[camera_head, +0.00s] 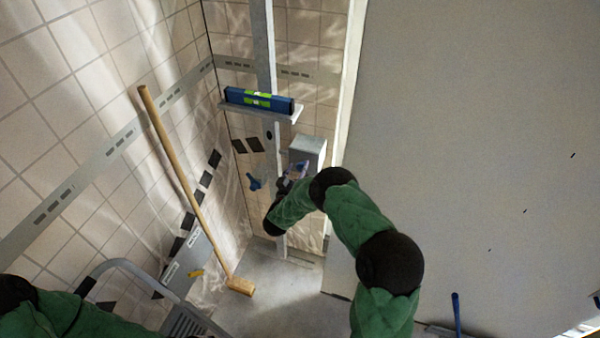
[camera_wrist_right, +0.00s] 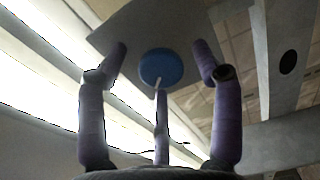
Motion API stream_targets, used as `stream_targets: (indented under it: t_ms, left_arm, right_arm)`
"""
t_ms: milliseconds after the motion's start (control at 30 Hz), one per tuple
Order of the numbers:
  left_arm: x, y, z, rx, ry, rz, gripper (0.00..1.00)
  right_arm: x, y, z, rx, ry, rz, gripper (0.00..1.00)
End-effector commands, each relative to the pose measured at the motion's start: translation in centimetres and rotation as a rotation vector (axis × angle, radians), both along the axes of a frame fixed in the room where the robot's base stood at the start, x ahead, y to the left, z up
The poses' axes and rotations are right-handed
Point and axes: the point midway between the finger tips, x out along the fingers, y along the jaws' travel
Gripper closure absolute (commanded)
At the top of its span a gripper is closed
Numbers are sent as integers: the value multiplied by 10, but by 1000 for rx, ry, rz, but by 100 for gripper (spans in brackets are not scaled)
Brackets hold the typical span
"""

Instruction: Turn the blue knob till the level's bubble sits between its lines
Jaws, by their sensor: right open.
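The blue level (camera_head: 272,102) with its yellow-green vial lies on a pale ledge on the upright post. The bubble and lines are too small to tell. In the right wrist view the round blue knob (camera_wrist_right: 161,67) is under a grey plate (camera_wrist_right: 187,22), between and beyond my open fingers (camera_wrist_right: 160,80). No finger clearly touches it. In the head view my right gripper (camera_head: 294,173) is small and partly hidden, just below the grey box (camera_head: 308,148); the knob cannot be made out there. My left arm shows at the lower left, its gripper out of view.
A large grey panel (camera_head: 480,150) fills the right. Bare floor (camera_head: 285,280) lies below the post.

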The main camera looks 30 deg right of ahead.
Motion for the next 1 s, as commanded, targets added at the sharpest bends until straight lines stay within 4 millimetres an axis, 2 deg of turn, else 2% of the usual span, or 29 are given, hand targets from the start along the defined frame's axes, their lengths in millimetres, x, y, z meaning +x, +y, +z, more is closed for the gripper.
stream_targets:
  t_ms: [133,167,300,367,633,1000]
  left_arm:
    - [0,0,0,0,0,0,60]
    - [0,0,0,0,0,0,60]
    - [0,0,0,0,0,0,60]
    - [0,0,0,0,0,0,60]
    - [0,0,-3,0,0,0,60]
    - [0,0,-36,0,0,0,60]
  right_arm:
    - [0,0,0,0,0,0,34]
    - [0,0,0,0,0,0,36]
    - [0,0,0,0,0,0,76]
    - [0,0,0,1,1,0,90]
    - [-1,1,-3,17,-15,1,90]
    - [0,1,-6,238,-272,1,90]
